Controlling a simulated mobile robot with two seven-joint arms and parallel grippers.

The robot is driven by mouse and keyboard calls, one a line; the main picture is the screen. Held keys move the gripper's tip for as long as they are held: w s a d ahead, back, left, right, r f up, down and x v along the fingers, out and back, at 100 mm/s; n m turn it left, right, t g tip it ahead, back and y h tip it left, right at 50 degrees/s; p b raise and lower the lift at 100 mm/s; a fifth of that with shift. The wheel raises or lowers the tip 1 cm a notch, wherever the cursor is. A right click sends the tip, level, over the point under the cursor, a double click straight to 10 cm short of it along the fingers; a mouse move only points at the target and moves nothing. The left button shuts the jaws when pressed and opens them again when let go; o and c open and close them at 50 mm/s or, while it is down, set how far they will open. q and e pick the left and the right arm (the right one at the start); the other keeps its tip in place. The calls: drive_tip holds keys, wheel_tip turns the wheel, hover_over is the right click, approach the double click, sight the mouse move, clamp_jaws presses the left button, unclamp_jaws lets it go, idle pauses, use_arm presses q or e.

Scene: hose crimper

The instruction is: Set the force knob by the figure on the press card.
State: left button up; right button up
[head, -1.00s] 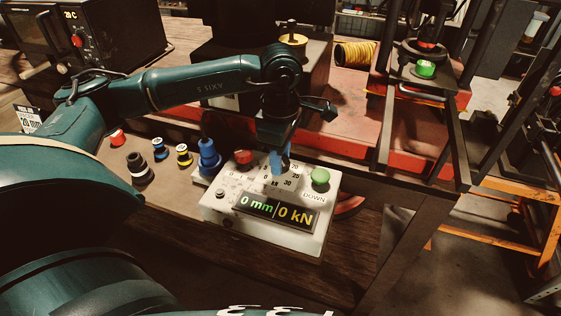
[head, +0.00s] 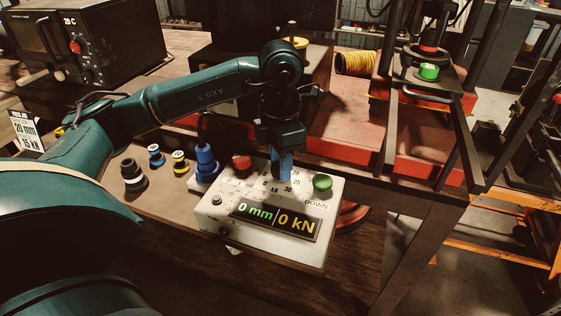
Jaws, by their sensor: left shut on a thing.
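The white control box (head: 262,250) sits on the bench. Its display (head: 275,219) reads 0 mm and 0 kN. The force knob is on its top, inside a printed scale where 20, 25 and 30 kN can be read. My left gripper (head: 282,172) points down over the knob, its blue fingers shut on it. The gripper hides most of the knob, so I cannot tell its setting. The press card (head: 27,132) stands at the far left, partly cut by my arm. It reads 20 mm and what looks like 15 kN. My right gripper is not in view.
The box also has a red button (head: 241,163) and a green DOWN button (head: 322,183), close to the gripper. A blue fitting (head: 205,160) and several small dies stand to the left. The red press frame (head: 420,150) rises behind on the right.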

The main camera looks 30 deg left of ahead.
use_arm(q)
drive_tip(key=shift+n, duration=0.3)
drive_tip(key=o, duration=1)
drive_tip(key=shift+c, duration=0.2)
drive_tip(key=shift+r, duration=0.1)
wheel_tip(320, 180, up, 13)
drive_tip(key=p, duration=0.1)
idle(0.4)
